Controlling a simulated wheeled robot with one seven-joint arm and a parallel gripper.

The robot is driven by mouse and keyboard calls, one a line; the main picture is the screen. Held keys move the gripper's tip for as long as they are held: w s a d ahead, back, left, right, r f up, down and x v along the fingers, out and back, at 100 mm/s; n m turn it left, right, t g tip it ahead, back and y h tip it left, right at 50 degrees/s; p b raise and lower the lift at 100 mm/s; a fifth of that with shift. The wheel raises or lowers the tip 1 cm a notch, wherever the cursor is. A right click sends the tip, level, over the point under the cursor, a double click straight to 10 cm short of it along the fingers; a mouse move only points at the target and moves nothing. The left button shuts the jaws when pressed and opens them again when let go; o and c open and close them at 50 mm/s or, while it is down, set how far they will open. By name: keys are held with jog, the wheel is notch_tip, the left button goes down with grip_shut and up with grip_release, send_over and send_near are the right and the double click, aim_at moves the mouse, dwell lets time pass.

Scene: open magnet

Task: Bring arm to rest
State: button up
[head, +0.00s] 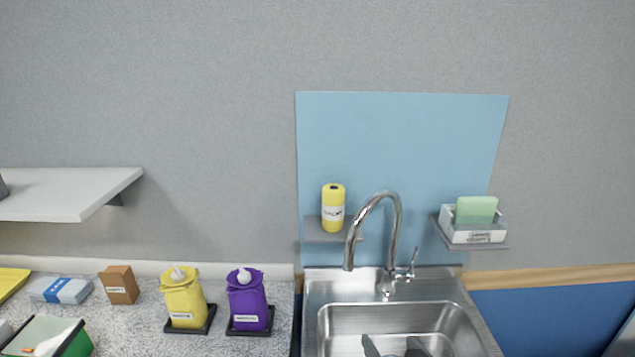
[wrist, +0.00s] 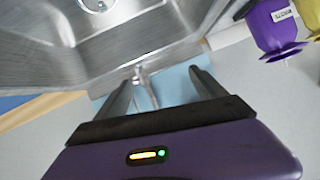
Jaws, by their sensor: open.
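My gripper (head: 393,346) shows at the bottom edge of the head view, in front of the sink basin (head: 440,321). Only the tips of its two dark fingers are visible there. In the wrist view my gripper (wrist: 160,88) has its fingers spread apart with nothing between them. The steel sink (wrist: 150,30) fills the upper part of that view. The faucet (head: 397,225) rises behind the basin, and its base shows between the fingers in the wrist view. The rest of my arm is hidden in the head view.
Left of the sink, a purple dispenser (head: 247,302) and a yellow dispenser (head: 183,300) stand on the speckled counter. A small shelf holds a yellow bottle (head: 333,214). A white box (head: 474,234) with a green sponge (head: 476,210) sits right. A white wall shelf (head: 65,190) juts out at left.

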jog(key=s+d+t+h+b, duration=0.1)
jog(key=s+d, duration=0.1)
jog(key=s, duration=1.8)
jog(key=s+d+r+t+h+b, duration=0.1)
jog(key=s+d+b, duration=0.1)
jog(key=s, duration=1.9)
jog(key=shift+s+d+r+n, duration=0.3)
jog(key=shift+d+n, duration=0.1)
jog(key=shift+d, duration=0.15)
